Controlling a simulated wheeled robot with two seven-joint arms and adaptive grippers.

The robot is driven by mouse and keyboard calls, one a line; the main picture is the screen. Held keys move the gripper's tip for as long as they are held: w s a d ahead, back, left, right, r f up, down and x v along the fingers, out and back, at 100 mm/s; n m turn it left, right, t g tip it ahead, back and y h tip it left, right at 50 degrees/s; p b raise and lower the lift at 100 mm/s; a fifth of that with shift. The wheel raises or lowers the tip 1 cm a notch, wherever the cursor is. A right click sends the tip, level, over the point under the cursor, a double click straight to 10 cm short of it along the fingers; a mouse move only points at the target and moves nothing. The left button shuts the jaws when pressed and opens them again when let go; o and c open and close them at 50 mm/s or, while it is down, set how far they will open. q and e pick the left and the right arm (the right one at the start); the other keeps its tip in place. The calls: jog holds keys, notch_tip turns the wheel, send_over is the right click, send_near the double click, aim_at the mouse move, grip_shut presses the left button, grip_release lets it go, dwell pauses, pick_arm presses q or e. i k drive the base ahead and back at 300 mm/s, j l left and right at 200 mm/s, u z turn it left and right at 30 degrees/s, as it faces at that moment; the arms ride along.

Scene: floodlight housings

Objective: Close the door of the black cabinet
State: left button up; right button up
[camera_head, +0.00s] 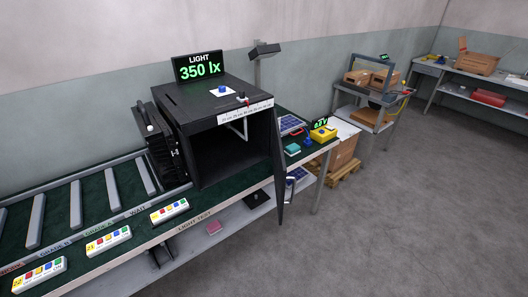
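The black cabinet (225,117) stands on a dark green bench in the camera_head view, left of centre. Its front opening faces me and the inside is dark. The cabinet door (280,175) stands open at the right side of the opening, seen nearly edge-on, and it reaches out past the bench's front edge. Neither of my grippers shows in this view, and nothing is seen touching the door.
A black finned housing (159,145) stands left of the cabinet. Labelled button strips (170,210) lie along the bench front. A yellow meter (323,134) and small parts lie right of the door. A cart (368,105) stands behind; the right floor is clear.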

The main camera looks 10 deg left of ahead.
aim_at(283, 162)
jog(key=i+l+u, duration=0.25)
jog(key=l+u, duration=0.3)
jog(key=i+l+u, duration=0.25)
jog(key=l, duration=0.2)
jog(key=l+u, duration=0.25)
jog(key=l, duration=0.35)
